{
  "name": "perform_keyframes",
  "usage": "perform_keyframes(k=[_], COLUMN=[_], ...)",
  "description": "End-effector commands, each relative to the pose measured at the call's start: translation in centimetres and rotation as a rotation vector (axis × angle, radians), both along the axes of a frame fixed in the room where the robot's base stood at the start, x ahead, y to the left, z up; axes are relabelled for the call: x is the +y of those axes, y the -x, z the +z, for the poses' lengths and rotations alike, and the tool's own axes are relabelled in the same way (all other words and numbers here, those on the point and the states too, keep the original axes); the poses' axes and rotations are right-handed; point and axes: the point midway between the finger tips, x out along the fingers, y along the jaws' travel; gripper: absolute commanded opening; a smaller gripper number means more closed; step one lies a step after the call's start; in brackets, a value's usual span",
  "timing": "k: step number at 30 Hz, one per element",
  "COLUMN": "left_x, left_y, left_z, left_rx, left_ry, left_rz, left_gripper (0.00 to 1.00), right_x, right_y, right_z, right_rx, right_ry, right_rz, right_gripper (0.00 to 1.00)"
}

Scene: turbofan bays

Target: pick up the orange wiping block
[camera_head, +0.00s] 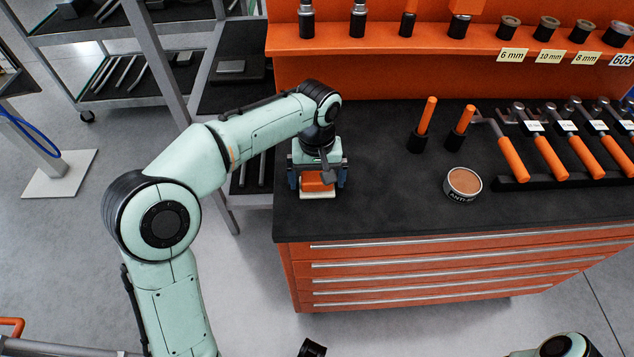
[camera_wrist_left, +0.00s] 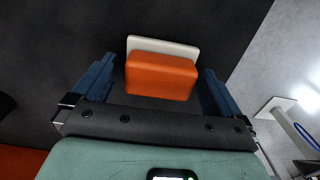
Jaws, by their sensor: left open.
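The orange wiping block (camera_head: 316,186) sits near the left front corner of the black worktop, with a pale pad under it. In the left wrist view the orange block (camera_wrist_left: 160,78) lies between the two blue fingers, with its pale pad (camera_wrist_left: 163,46) showing along the far side. My left gripper (camera_head: 317,184) is directly over the block and points down. In the left wrist view my left gripper (camera_wrist_left: 155,90) is open, with a gap on each side of the block. My right gripper cannot be made out.
A round tin (camera_head: 463,184) and two orange-handled tools (camera_head: 425,120) stand to the right on the worktop (camera_head: 380,205). A rack of several orange-handled tools (camera_head: 555,160) lies farther right. An orange shelf (camera_head: 400,45) rises behind. The worktop's left edge is close to the block.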

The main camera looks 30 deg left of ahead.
Motion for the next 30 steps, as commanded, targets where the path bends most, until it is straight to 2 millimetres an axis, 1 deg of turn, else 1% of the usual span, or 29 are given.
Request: perform_keyframes(k=[2,3,5,6,7,8,17,22,26,29,30], left_x=[0.0,0.0,0.0,0.0,0.0,0.0,0.0,0.0,0.0,-0.1,-0.1], left_y=[0.0,0.0,0.0,0.0,0.0,0.0,0.0,0.0,-0.1,-0.1,-0.1], left_z=[0.1,0.1,0.1,0.1,0.1,0.1,0.2,1.3,3.2,5.6,6.7], left_rx=[0.0,0.0,0.0,0.0,0.0,0.0,-0.001,-0.002,-0.004,-0.006,-0.006], left_ry=[0.0,0.0,0.0,0.0,0.0,0.0,-0.001,0.0,0.0,0.0,0.001], left_rz=[0.0,0.0,0.0,0.0,0.0,-0.001,-0.001,-0.001,-0.001,-0.001,-0.001], left_gripper=[1.0,0.97,0.77,0.64,0.54,0.48,0.48,0.48,0.48,0.48,0.48], right_x=[0.0,0.0,0.0,0.0,0.0,0.0,0.0,0.0,0.0,0.0,0.0], right_y=[0.0,0.0,0.0,0.0,0.0,0.0,0.0,-0.1,-0.2,-0.4,-0.5], right_z=[0.0,0.0,0.0,0.0,0.0,0.0,0.1,0.3,0.7,1.4,1.7], right_rx=[0.0,0.0,0.0,0.0,0.0,0.0,0.0,-0.001,-0.002,-0.006,-0.006], right_ry=[0.0,0.0,0.0,0.0,0.0,0.0,0.0,0.0,0.0,0.0,0.0], right_rz=[0.0,0.0,0.0,0.0,0.0,0.0,0.0,0.0,0.0,0.0,0.0], right_gripper=[0.0,0.0,0.0,0.0,0.0,0.0,0.0,0.0,0.0,0.0,0.0])
